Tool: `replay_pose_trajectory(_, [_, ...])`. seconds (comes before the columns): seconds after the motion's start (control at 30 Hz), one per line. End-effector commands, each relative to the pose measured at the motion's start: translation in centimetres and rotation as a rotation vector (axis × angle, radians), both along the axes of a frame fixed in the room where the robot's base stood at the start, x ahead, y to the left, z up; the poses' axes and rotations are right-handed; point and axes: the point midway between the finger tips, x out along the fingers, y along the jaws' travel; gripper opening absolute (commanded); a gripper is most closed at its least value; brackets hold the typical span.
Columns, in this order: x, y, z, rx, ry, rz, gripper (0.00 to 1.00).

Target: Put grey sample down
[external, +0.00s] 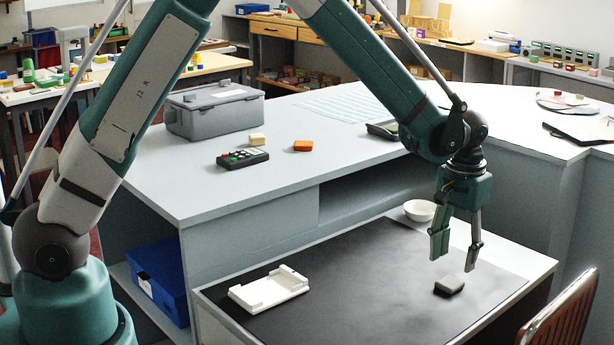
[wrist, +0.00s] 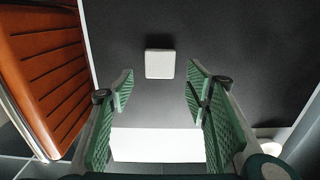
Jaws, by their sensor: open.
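The grey sample (external: 449,285) is a small block lying flat on the black mat (external: 375,270), toward its right side. In the wrist view the sample (wrist: 160,63) looks pale and square, just beyond my fingertips. My gripper (external: 456,258) is above the sample, fingers pointing down and apart. In the wrist view my gripper (wrist: 158,92) is open with nothing between its fingers. A gap shows between the fingertips and the sample.
A white tray-like holder (external: 269,289) lies at the mat's left. A white bowl (external: 419,210) stands at the back of the mat, behind my gripper. An orange-brown chair (external: 562,318) is at the front right. The middle of the mat is clear.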

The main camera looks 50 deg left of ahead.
Motion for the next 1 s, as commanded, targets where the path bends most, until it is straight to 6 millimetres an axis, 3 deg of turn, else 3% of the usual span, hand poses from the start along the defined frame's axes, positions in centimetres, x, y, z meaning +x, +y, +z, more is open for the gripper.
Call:
replay_pose_trajectory(0.2, [0.0,0.0,3.7,0.000,0.000,0.000,0.48])
replay_pose_trajectory(0.4, [0.0,0.0,5.7,0.000,0.000,0.000,0.48])
replay_pose_trajectory(1.0, [0.0,0.0,6.5,0.000,0.000,0.000,0.48])
